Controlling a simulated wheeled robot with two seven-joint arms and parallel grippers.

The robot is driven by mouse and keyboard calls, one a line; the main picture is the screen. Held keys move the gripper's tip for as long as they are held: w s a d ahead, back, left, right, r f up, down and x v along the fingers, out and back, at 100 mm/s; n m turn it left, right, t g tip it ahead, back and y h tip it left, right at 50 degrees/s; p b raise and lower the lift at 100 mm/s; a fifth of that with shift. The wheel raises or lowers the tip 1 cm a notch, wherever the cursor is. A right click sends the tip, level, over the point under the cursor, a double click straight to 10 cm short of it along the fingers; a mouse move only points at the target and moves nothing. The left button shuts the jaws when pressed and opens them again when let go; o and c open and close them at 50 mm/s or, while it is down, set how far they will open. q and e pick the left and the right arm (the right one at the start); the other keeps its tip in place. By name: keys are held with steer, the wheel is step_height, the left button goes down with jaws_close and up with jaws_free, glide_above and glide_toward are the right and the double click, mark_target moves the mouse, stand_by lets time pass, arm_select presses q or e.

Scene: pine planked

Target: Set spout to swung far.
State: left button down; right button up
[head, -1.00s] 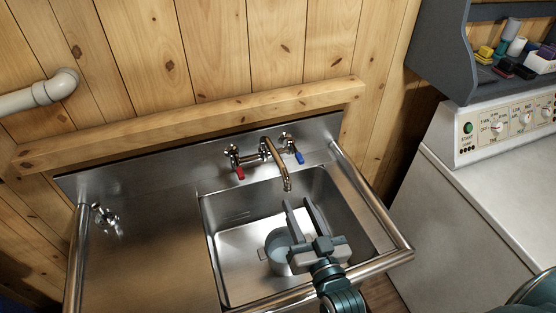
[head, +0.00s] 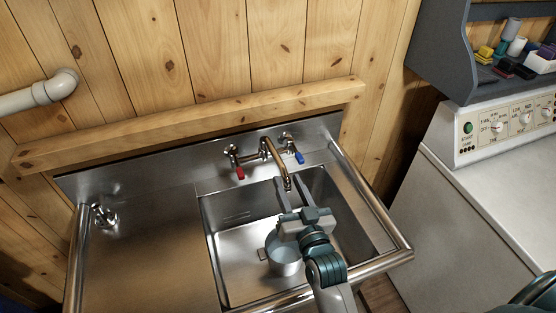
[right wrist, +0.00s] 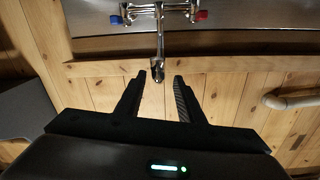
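The chrome spout (head: 276,163) of the wall-side faucet curves out over the sink, angled slightly right toward its tip. In the right wrist view the spout (right wrist: 160,45) comes down from the top, with its tip near the gap between the fingers. My right gripper (head: 290,182) is open and empty, its fingertips on either side of the spout tip in the head view. In the right wrist view the gripper (right wrist: 161,76) shows clear gaps to both sides of the spout; contact is not visible. My left gripper is not in view.
A red handle (head: 240,173) and a blue handle (head: 299,158) flank the spout. A wooden ledge (head: 190,126) runs behind. A white appliance (head: 450,215) stands at right.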

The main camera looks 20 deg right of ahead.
mark_target(278, 160)
steer(key=w+b, duration=0.2)
steer(key=w, duration=0.6)
steer(key=shift+f, duration=0.15)
steer(key=shift+w+b, duration=0.45)
steer(key=shift+w, duration=0.3)
steer(key=shift+c, duration=0.4)
